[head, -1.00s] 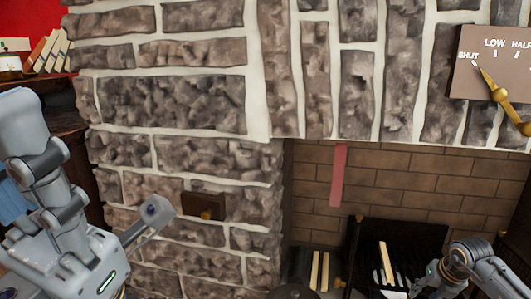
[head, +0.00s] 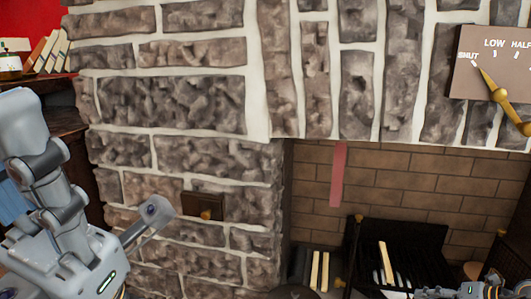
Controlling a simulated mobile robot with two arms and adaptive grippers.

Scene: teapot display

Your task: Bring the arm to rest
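My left arm (head: 50,195) stands at the left of the head view, grey and bent, with a short grey link pointing up and right in front of the stone wall. No fingers of my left gripper show. Only a thin strip of my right arm (head: 470,289) shows at the bottom right edge, low in front of the fireplace. My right gripper's fingers are not visible, so what it may hold is hidden.
A stone chimney wall (head: 170,105) fills the middle. A small wooden block with a brass knob (head: 206,214) sits on it. A dial plate (head: 470,75) is at the upper right. Below are a black grate (head: 400,240) and pale sticks (head: 319,270). Books (head: 50,52) stand upper left.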

